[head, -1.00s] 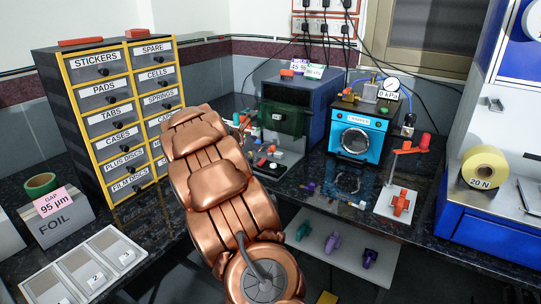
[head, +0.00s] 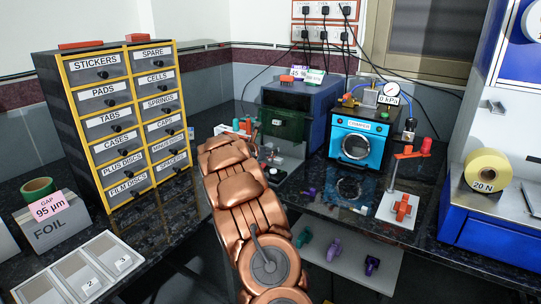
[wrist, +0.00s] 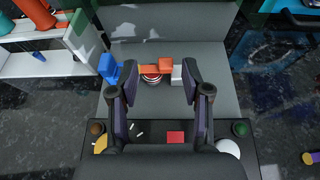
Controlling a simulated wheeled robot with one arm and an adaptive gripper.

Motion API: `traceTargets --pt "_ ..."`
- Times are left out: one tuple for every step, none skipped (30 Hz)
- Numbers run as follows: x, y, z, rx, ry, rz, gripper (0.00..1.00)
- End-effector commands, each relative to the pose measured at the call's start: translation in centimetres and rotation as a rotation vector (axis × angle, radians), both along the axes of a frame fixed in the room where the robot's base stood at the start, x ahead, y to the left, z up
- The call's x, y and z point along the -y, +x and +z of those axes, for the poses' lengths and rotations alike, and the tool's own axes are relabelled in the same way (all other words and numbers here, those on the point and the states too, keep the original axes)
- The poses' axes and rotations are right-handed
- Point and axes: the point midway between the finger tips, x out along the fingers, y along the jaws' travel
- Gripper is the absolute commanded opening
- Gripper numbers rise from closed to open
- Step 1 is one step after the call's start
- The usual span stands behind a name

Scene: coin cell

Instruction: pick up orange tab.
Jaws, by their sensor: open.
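In the wrist view, a small orange tab (wrist: 165,64) lies across the middle of a grey stand, above a round ringed silver and red piece (wrist: 152,79). A blue block (wrist: 107,67) is at its left and a whitish block (wrist: 177,73) at its right. My gripper (wrist: 159,78) is open, its two dark fingers on either side of the orange tab with gaps. I cannot tell how high the fingers are above it. In the head view, my arm hides the gripper and the tab.
A red square (wrist: 175,138) lies on the dark front panel, between knobs. A white shelf (wrist: 40,65) with orange and blue parts stands at left. In the head view, a drawer cabinet (head: 90,75) is left of my arm and a blue crimper (head: 358,142) right of it.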

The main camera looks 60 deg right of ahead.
Motion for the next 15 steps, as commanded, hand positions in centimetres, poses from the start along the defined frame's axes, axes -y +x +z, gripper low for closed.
traceTargets --pt "0.5 -0.2 -0.3 0.0 0.001 -0.002 0.48" --pt "0.9 -0.3 -0.4 0.001 0.002 -0.004 0.48" --pt "1.3 -0.4 -0.6 0.001 0.002 -0.004 0.48" --pt "1.7 -0.5 -0.7 0.001 0.003 -0.005 0.48" --pt "2.1 -0.6 -0.9 0.001 0.003 -0.005 0.48" --pt "2.5 -0.6 -1.1 0.001 0.003 -0.004 0.48" --pt "2.8 -0.5 -1.2 0.002 0.003 -0.003 0.48" --pt "3.0 -0.4 -1.3 0.001 0.003 -0.002 0.48" --pt "3.4 -0.4 -1.5 0.001 0.003 -0.002 0.48" --pt "3.6 -0.3 -1.5 0.002 0.002 -0.002 0.48" --pt "3.8 -0.3 -1.6 0.002 0.002 -0.002 0.48" --pt "3.9 -0.3 -1.6 0.002 0.001 -0.002 0.48" --pt "4.0 -0.3 -1.7 0.001 0.001 -0.002 0.48" --pt "4.1 -0.3 -1.7 0.001 0.001 -0.002 0.48" --pt "4.1 -0.3 -1.7 0.001 0.001 -0.002 0.48"
